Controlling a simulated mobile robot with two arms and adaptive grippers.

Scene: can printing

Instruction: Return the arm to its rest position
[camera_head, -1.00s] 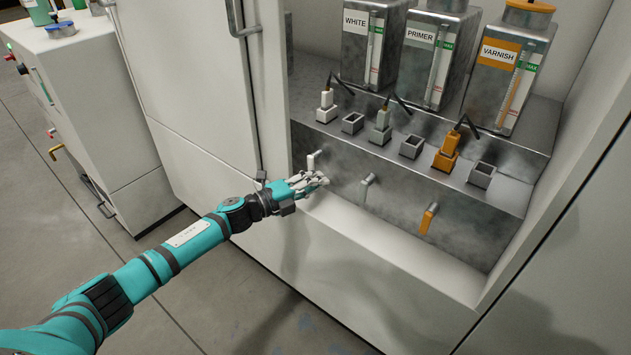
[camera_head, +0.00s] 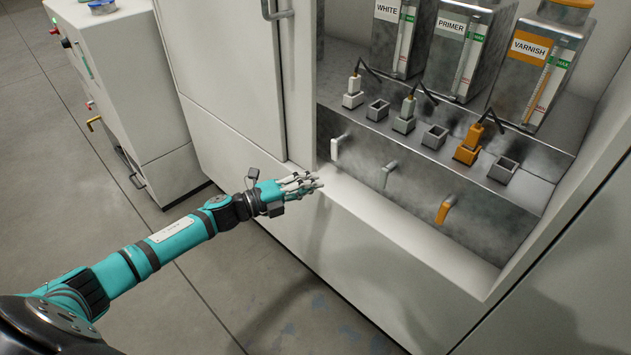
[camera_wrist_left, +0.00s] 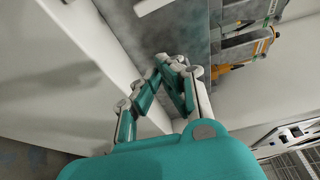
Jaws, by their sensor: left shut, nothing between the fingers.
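My left arm (camera_head: 178,238) is teal and black and reaches in from the lower left in the head view. Its gripper (camera_head: 316,184) is at the lower left corner of the recessed cabinet opening, in front of the white ledge. In the left wrist view the gripper's fingertips (camera_wrist_left: 168,60) meet, with nothing between them. The white lever (camera_head: 336,147) is just above and behind the gripper in the head view, apart from it. My right gripper is out of view.
The recess holds tanks labelled white (camera_head: 396,35), primer (camera_head: 462,45) and varnish (camera_head: 541,62). Below them are nozzles, empty square sockets, a grey lever (camera_head: 388,174) and an orange lever (camera_head: 445,208). A white machine (camera_head: 135,95) stands at left. The floor (camera_head: 250,300) in front is clear.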

